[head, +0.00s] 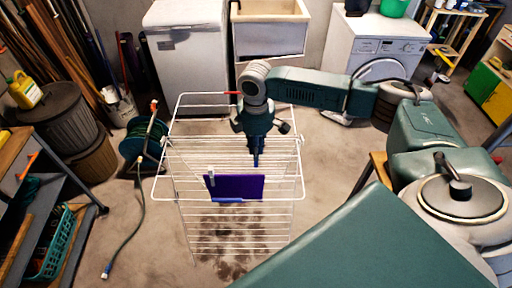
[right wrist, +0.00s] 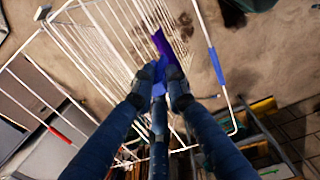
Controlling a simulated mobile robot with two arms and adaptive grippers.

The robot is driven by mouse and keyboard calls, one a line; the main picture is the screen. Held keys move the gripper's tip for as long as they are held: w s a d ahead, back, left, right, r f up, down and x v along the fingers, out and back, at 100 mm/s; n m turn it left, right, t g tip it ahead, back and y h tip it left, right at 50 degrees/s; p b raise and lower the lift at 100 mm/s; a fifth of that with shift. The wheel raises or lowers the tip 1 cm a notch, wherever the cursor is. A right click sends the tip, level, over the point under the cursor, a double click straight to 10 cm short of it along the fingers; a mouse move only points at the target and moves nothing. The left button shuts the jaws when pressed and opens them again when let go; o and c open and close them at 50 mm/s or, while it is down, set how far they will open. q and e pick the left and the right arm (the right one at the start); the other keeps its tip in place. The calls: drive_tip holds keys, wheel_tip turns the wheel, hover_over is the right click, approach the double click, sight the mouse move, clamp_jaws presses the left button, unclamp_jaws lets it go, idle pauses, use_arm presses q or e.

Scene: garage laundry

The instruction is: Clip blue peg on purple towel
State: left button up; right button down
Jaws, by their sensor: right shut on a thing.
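The purple towel (head: 240,187) hangs over the white wire drying rack (head: 299,180), near its front. A pale peg (head: 211,178) sits at the towel's left edge. My right gripper (head: 255,148) is above the rack, just behind the towel's right part, shut on the blue peg (head: 255,161), which points down. In the right wrist view the fingers (right wrist: 163,88) close around the blue peg (right wrist: 160,74), and the purple towel (right wrist: 161,44) shows just beyond it. I cannot tell whether peg and towel touch. My left gripper is not in view.
The rack's front rail has a blue sleeve (head: 228,200) and its back rail a red one (head: 232,93). A green hose reel (head: 146,138) stands left of the rack. A white chest appliance (head: 185,50) and a sink (head: 270,35) stand behind.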

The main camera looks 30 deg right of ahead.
sight(256, 163)
drive_tip(key=shift+f+b, duration=1.4)
drive_tip(key=shift+f, duration=2.35)
drive_tip(key=shift+f+b, duration=0.35)
drive_tip(key=shift+f, duration=1.5)
drive_tip(key=c, duration=1.7)
unclamp_jaws()
